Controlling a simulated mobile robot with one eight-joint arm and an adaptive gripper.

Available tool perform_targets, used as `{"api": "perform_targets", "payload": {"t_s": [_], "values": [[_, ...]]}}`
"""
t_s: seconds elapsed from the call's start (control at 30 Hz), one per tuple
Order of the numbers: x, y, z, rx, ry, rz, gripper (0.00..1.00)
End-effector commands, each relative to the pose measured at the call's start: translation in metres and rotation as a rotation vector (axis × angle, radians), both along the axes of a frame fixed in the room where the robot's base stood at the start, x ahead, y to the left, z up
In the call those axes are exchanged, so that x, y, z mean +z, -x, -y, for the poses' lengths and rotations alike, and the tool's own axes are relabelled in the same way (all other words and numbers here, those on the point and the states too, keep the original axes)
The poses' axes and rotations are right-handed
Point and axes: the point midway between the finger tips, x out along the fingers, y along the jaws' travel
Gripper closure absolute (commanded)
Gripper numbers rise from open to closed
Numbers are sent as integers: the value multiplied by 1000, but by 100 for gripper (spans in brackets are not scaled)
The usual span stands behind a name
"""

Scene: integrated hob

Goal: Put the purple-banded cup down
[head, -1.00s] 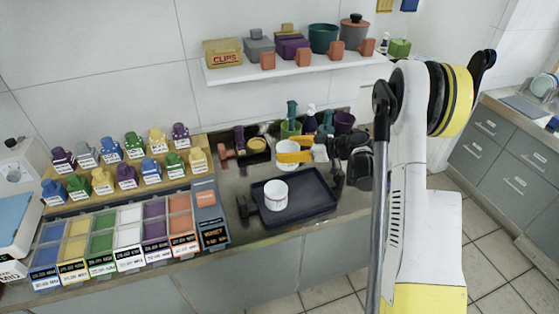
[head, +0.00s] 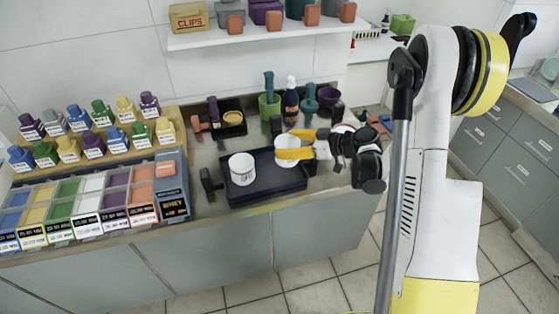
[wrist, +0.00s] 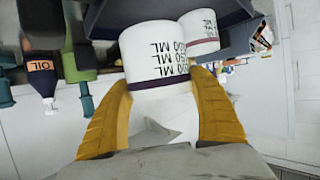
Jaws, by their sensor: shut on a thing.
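My gripper (head: 288,145) has yellow fingers, shut on the white purple-banded cup (head: 284,141). In the wrist view the held cup (wrist: 152,50) sits between both fingers, with dark ML lettering and a purple band near the fingers. In the head view it appears at the back right of the dark tray (head: 270,192). Whether its base touches the tray is hidden. A second white cup (head: 242,169) stands upright on the tray, left of the held one; it also shows in the wrist view (wrist: 200,32), partly behind the held cup.
Behind the tray stand a green pot (head: 269,104), a dark oil bottle (head: 291,104) and a purple cup (head: 330,97). A compartmented colour box (head: 90,205) and several small bottles fill the left. Bare tray surface shows between and in front of the cups.

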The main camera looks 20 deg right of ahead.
Motion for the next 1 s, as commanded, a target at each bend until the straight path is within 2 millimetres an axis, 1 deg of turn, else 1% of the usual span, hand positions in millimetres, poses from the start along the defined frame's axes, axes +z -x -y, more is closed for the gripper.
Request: {"api": "perform_targets", "payload": {"t_s": [0.03,0.1,0.2,0.27,0.33,0.5,0.53,0.77,0.9,0.93,0.97,1.0], "values": [[-9,-6,-8,3,1,1,63],[-13,-13,-14,3,1,1,63],[-16,-18,-18,0,-1,1,63],[-18,-19,-19,-1,0,1,63],[-25,-20,-19,-1,-1,0,63],[-54,-19,-19,-1,0,1,63],[-57,-19,-19,-1,0,1,63],[-56,-19,-19,-1,0,1,63],[-59,-19,-19,-1,0,1,63],[-59,-19,-19,-1,0,0,29],[-59,-19,-19,-1,0,0,19],[-59,-19,-19,-1,0,0,8]]}}
